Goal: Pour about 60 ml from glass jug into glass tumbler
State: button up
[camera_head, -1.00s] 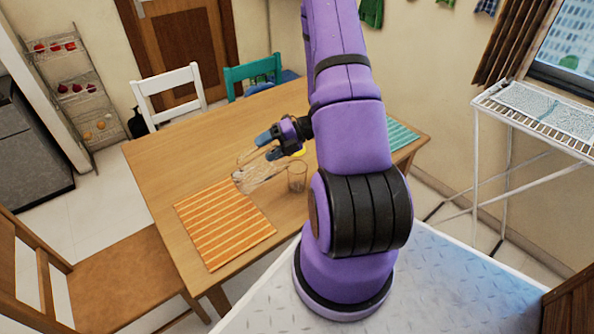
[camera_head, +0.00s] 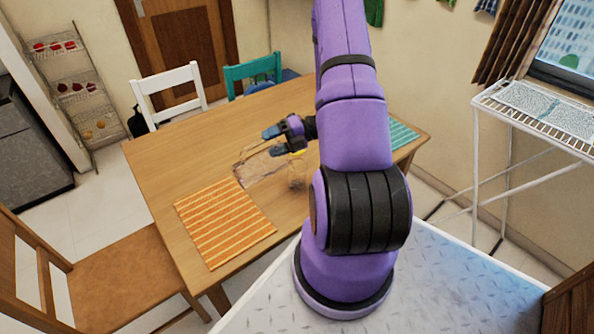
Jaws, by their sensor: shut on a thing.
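My gripper (camera_head: 275,142) is above the middle of the wooden table. It is shut on the glass jug (camera_head: 260,168), which is clear and hard to make out against the wood. The jug looks tipped over, extending to the lower left of the gripper. The glass tumbler (camera_head: 297,178) stands upright on the table, just right of the jug and below the gripper. The jug and tumbler are close in the picture; I cannot tell whether they touch. Water in either glass is too faint to tell.
The wooden table (camera_head: 190,160) has an orange striped placemat (camera_head: 225,222) at the front left and a teal placemat (camera_head: 402,134) at the right. A small yellow thing (camera_head: 297,153) shows behind the tumbler. Chairs stand around the table. Its left part is clear.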

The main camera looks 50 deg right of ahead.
aim_at(261, 154)
jog(key=shift+s+d+r+y+p, duration=0.2)
jog(key=shift+d+y+p, duration=0.1)
jog(key=shift+d+p, duration=0.15)
dwell(1.6)
jog(key=shift+w+a+f+g+h, duration=0.2)
jog(key=shift+w+a+h, duration=0.1)
jog(key=shift+a, duration=0.25)
jog(key=shift+w+a+f+g+h, duration=0.1)
jog(key=shift+w+a+f+h, duration=0.15)
jog(key=shift+a, duration=0.25)
jog(key=shift+w+a+f+g+h, duration=0.35)
jog(key=shift+a+f+g+h, duration=0.25)
jog(key=shift+h, duration=0.45)
jog(key=shift+w+a+f+g+h, duration=0.3)
jog(key=shift+a+f+h, duration=0.2)
jog(key=shift+f+h, duration=0.2)
